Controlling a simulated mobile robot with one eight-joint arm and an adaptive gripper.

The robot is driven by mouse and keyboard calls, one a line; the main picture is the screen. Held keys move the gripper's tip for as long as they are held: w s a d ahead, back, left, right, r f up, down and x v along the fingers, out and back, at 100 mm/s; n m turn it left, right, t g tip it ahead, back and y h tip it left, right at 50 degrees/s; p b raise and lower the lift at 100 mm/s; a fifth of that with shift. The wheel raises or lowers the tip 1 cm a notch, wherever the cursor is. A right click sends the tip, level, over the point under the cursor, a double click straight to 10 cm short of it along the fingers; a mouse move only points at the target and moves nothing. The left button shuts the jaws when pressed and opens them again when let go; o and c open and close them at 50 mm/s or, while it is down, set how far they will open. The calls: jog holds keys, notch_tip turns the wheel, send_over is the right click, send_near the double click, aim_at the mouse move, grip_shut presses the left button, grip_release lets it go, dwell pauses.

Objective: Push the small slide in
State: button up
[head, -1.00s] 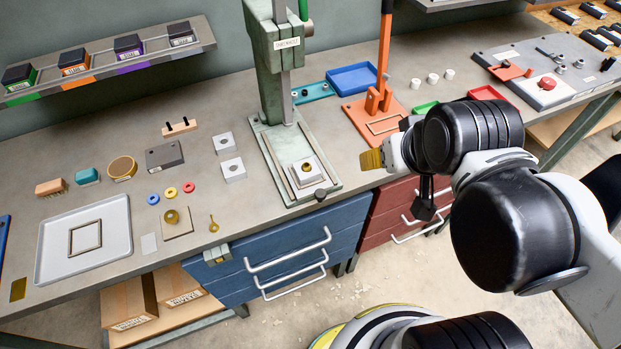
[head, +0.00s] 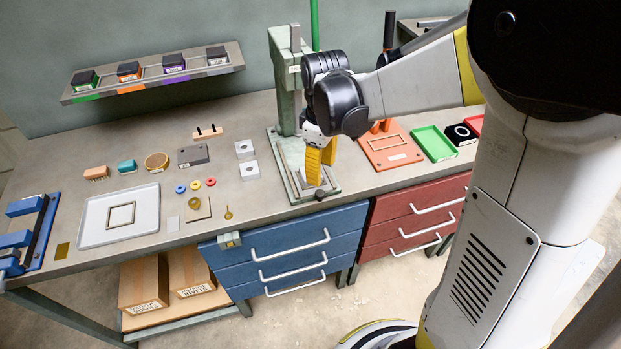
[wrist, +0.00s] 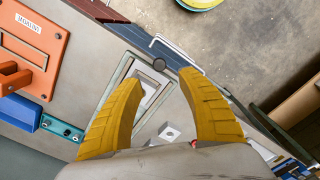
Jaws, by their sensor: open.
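The green fly press (head: 284,95) stands on the bench. At its foot a pale slide plate (head: 297,184) lies in a rail bed, with a dark round knob (head: 319,194) at the front end. The plate (wrist: 149,92) and knob (wrist: 158,65) also show in the wrist view. My gripper (head: 317,181) points down over the press bed, its yellow fingers hiding much of the plate. In the wrist view my gripper (wrist: 158,78) is open, with the plate and knob showing between its fingertips. I see nothing held; contact with the slide cannot be told.
Two pale blocks with holes (head: 250,170) sit left of the press. An orange fixture (head: 391,152) and a green tray (head: 433,143) stand to its right. Blue drawers (head: 285,248) and red drawers (head: 420,222) with protruding handles lie below the bench edge.

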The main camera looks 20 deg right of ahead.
aim_at(320, 193)
notch_tip(320, 193, down, 9)
jog(key=b, duration=0.2)
jog(key=shift+w+f+b, duration=0.1)
jog(key=shift+f+b, duration=0.1)
jog(key=shift+b, duration=0.15)
